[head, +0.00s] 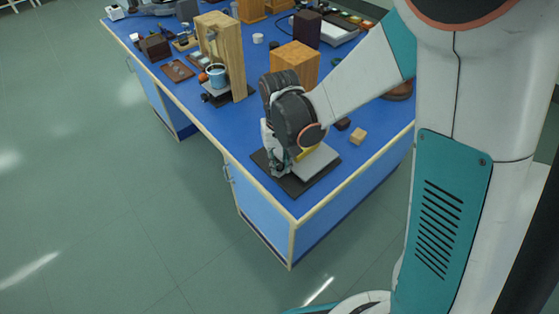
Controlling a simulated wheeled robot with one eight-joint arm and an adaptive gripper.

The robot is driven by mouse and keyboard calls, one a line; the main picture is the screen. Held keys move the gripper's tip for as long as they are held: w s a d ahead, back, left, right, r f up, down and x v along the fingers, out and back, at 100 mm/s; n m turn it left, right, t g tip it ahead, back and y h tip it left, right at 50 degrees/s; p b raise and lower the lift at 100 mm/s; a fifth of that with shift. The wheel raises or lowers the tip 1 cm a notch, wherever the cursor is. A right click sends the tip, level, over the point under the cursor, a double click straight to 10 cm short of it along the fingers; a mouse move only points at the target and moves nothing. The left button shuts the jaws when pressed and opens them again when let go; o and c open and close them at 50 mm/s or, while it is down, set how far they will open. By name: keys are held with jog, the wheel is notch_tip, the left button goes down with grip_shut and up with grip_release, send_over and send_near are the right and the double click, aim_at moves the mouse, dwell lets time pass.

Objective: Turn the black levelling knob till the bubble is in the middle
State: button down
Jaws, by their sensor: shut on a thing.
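A levelling stand with a light grey plate (318,163) over a black base (297,190) sits near the front corner of the blue bench. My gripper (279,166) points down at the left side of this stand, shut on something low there. The black levelling knob is hidden by my gripper; its place there fits the knob. A small yellow part (307,152) shows at the plate's back edge, partly behind my wrist. The bubble cannot be made out in this view.
A tall wooden stand (234,55) with a blue cup (216,76) is further left. The bench's front edge runs close to the levelling stand.

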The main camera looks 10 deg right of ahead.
aim_at(280, 166)
jog(key=c, duration=1.4)
grip_release()
jog(key=shift+o, duration=0.2)
notch_tip(280, 166, up, 12)
jog(key=shift+s, duration=0.1)
jog(key=s+d+r+t, duration=0.3)
jog(key=s+d, duration=0.3)
jog(key=s, duration=0.1)
jog(key=s+d+r+m+t, duration=0.1)
jog(key=s+d+r+t, duration=0.3)
jog(key=s+d, duration=0.2)
jog(key=shift+s+d+r, duration=0.15)
jog(key=shift+s+d, duration=0.2)
jog(key=shift+d, duration=0.3)
